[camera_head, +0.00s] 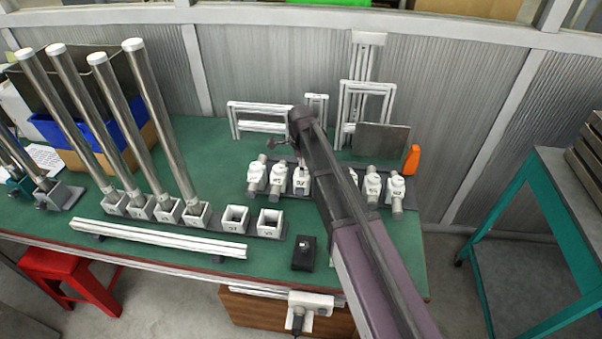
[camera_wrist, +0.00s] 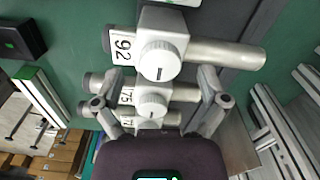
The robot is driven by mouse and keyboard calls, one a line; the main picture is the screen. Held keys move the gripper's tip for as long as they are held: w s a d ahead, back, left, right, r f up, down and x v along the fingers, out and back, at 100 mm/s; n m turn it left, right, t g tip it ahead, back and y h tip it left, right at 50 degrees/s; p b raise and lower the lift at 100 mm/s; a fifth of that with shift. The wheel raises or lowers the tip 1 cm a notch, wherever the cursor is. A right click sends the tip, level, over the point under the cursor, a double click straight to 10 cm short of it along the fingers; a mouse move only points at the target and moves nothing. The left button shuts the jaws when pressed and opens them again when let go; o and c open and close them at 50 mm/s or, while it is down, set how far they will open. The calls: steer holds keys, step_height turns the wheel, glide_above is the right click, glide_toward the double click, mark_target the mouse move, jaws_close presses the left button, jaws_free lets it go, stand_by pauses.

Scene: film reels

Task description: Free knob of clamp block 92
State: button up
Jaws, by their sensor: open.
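Clamp block 92 (camera_wrist: 205,52) is a pale block with its number on a white label and a metal cylinder sticking out to the right. Its round white knob (camera_wrist: 160,58) faces the wrist camera and carries a short dark line near its lower edge. My gripper (camera_wrist: 160,76) is open and empty, with one finger on each side of the picture, and the knob shows between and slightly beyond the fingertips. I cannot tell the gap to the knob. In the head view, my gripper hangs over the row, apparently above the third block from the left (camera_head: 301,181), whose label is unclear.
Clamp block 75 (camera_wrist: 153,101) and another block (camera_wrist: 146,122) stand close below block 92 in the wrist view. More blocks (camera_head: 372,187) stand right of my arm. A black box (camera_head: 304,252), frames (camera_head: 262,107), sockets (camera_head: 235,218) and tall tubes (camera_head: 160,125) surround the row.

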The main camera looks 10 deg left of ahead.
steer(key=shift+f+b, duration=0.5)
steer(key=shift+f, duration=0.2)
steer(key=c, duration=1.1)
